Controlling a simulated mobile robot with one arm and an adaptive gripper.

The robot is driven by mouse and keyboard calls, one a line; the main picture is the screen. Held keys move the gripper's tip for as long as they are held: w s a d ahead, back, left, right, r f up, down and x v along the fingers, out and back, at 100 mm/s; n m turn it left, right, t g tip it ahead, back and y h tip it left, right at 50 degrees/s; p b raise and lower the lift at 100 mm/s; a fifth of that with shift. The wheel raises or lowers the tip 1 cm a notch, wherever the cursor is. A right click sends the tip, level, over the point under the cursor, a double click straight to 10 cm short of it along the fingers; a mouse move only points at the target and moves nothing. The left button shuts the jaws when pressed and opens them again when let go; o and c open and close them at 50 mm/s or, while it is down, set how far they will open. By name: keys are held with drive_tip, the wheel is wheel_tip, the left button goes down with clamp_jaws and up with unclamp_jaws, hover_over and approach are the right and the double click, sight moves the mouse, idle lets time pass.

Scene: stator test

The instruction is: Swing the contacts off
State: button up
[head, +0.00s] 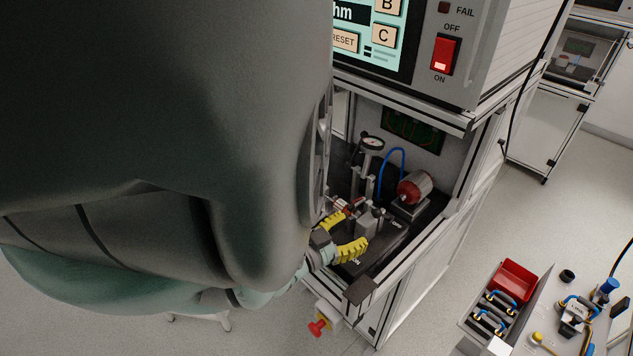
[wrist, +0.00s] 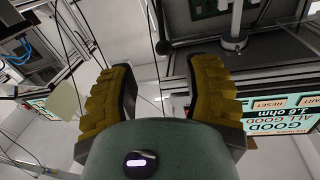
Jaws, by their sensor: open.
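My gripper (head: 345,235) is at the front of the test bay, with its yellow-padded fingers apart and nothing visible between them. In the wrist view my gripper (wrist: 162,78) also shows its two fingers spread, with a gap between them. Just beyond the fingertips is a small grey block (head: 369,221) on the dark base plate (head: 385,246), which has white "ON" markings. Which part carries the contacts is too small to tell. A red cylinder with a silver end (head: 412,187) lies on a block to the right. My arm hides the left of the bay.
A round dial gauge (head: 372,143) on a post and a blue hose (head: 390,157) stand behind the block. The tester's lit switch (head: 445,55) is above. The wrist view's screen (wrist: 278,122) reads "GOOD". A red bin (head: 514,280) sits on the cart at lower right.

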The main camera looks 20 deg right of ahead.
sight(379, 213)
drive_tip(key=x, duration=0.7)
drive_tip(key=shift+w+d, duration=0.25)
drive_tip(key=shift+w, duration=0.1)
drive_tip(key=shift+w+d, duration=0.15)
drive_tip(key=shift+d, duration=0.35)
drive_tip(key=shift+o, duration=0.4)
drive_tip(key=c, duration=0.9)
clamp_jaws()
drive_tip(key=shift+d+r, duration=0.1)
drive_tip(key=shift+d, duration=0.05)
